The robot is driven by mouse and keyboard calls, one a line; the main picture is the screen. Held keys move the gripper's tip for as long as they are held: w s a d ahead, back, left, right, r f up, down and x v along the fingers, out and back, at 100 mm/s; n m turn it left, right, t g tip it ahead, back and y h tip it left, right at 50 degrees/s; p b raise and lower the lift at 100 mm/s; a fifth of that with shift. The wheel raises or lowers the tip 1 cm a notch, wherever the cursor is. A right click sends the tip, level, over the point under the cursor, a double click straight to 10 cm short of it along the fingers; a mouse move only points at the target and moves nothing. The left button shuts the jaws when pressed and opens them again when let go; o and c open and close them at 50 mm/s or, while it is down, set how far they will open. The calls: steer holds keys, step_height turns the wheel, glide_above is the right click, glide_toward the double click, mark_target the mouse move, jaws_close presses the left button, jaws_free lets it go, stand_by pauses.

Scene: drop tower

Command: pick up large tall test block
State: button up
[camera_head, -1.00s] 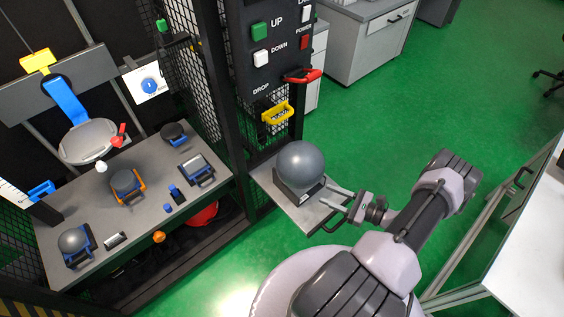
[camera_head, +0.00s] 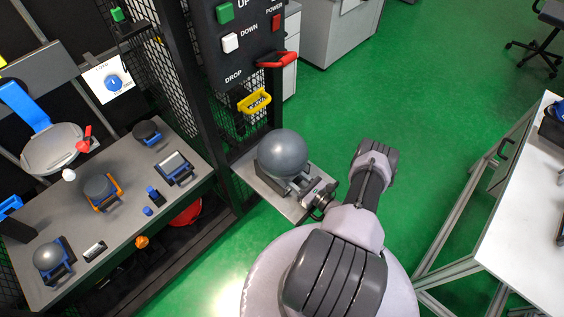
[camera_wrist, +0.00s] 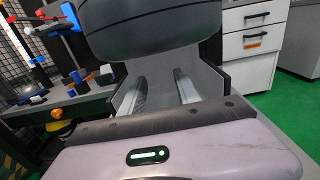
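A large grey ball (camera_head: 283,153) sits on a dark block-like base on a small side platform (camera_head: 248,165). I cannot tell whether this is the large tall test block the task names; no plain tall block shows clearly. My gripper (camera_head: 308,188) is low at the right side of the ball, close to its base. In the wrist view, the two grey fingers (camera_wrist: 158,90) stand apart with a gap between them. A large dark rounded body (camera_wrist: 155,25) fills the top of that view, above and beyond the fingers. Whether the fingers touch the base is unclear.
A grey workbench (camera_head: 120,220) on the left holds several small weights and handled blocks. A control panel (camera_head: 245,40) with a yellow drop handle (camera_head: 254,101) stands behind the platform. A white table (camera_head: 530,230) is at the right. Green floor lies open between.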

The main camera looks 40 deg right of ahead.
steer(key=w+b, duration=0.2)
steer(key=w, duration=0.2)
steer(key=shift+w+d+f, duration=0.1)
steer(key=shift+w+f, duration=0.05)
steer(key=shift+w, duration=0.45)
jaws_close()
stand_by(0.8)
